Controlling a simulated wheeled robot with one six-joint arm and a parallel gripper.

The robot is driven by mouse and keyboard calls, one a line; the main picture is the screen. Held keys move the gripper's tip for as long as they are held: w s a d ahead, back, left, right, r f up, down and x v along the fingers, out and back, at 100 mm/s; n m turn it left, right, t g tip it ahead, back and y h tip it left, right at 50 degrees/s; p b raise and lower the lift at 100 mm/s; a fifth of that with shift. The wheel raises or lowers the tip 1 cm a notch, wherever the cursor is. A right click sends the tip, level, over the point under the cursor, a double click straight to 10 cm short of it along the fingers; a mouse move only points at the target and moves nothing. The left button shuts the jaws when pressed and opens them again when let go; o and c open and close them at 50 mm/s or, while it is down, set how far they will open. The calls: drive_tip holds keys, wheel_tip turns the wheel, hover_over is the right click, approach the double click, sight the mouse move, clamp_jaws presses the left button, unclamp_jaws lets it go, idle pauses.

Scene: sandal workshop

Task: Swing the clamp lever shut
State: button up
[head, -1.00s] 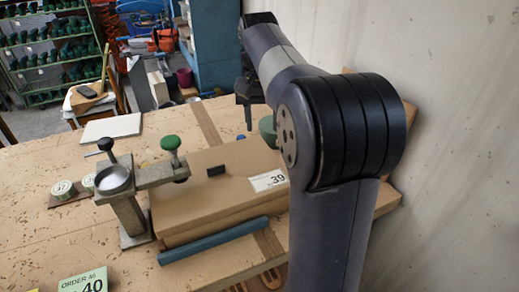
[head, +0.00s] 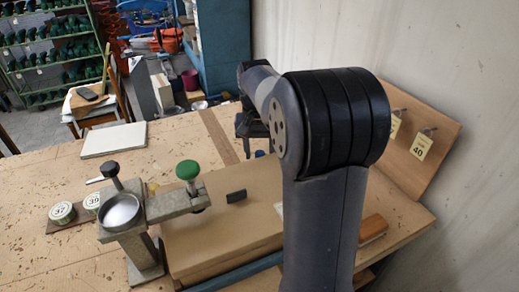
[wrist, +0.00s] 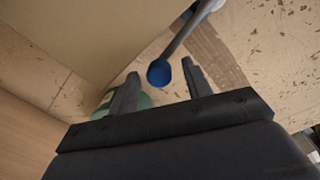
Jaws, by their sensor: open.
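A grey rod with a round blue end (wrist: 159,73), which looks like a lever, shows in the wrist view. My gripper (wrist: 161,70) is open, and the blue end appears between its fingertips. I cannot tell whether they touch. My gripper is partly hidden behind my arm in the head view (head: 247,150).
Round labelled tins (head: 62,212) sit left of the clamp. A white slab (head: 113,140) lies at the far bench edge. A board with hanging tags (head: 420,145) leans by the right wall. A green object (wrist: 138,102) shows behind the left finger in the wrist view.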

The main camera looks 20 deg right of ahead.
drive_tip(key=shift+c, duration=0.2)
clamp_jaws()
idle(0.4)
